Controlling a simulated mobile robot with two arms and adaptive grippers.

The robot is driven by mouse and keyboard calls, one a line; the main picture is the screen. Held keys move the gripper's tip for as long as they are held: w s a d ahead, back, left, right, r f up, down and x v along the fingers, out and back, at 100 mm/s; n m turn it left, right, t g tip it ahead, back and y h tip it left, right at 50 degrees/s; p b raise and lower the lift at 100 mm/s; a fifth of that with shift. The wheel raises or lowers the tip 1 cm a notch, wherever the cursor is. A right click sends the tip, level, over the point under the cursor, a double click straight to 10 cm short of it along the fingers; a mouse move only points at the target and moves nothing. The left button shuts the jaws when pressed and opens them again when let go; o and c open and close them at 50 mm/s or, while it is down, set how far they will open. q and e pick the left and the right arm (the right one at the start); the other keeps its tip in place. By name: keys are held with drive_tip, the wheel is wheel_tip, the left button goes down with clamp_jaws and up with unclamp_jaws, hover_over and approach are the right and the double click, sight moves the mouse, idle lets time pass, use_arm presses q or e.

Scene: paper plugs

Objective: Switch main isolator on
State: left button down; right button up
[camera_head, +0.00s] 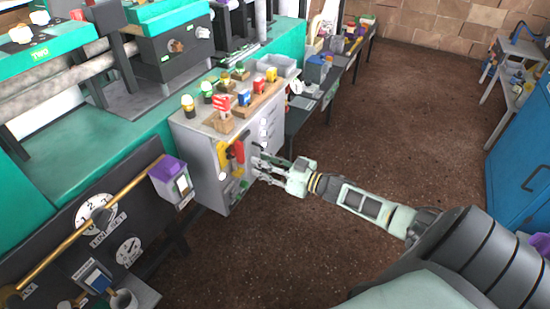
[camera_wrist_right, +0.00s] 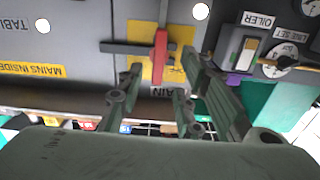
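The main isolator has a red lever (camera_wrist_right: 160,55) on a yellow plate (camera_wrist_right: 148,72), with a dark bar crossing it, on the grey cabinet face. In the head view its red handle (camera_head: 237,152) shows on the side of the grey cabinet (camera_head: 214,180). My right gripper (camera_wrist_right: 160,78) is open, its fingers spread on either side of the red lever's lower part in the wrist view. I cannot tell whether they touch it. In the head view the right gripper (camera_head: 260,170) is close to the cabinet, near the handle. My left gripper is not in view.
Several coloured plugs in wooden blocks (camera_head: 223,121) stand on the cabinet top. A dark panel with dials (camera_head: 98,214) and a brass rod is at left. Green machines are behind. A blue cabinet (camera_head: 520,160) stands at right. The brown floor (camera_head: 400,120) between is clear.

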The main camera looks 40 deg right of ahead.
drive_tip(key=shift+v, duration=2.2)
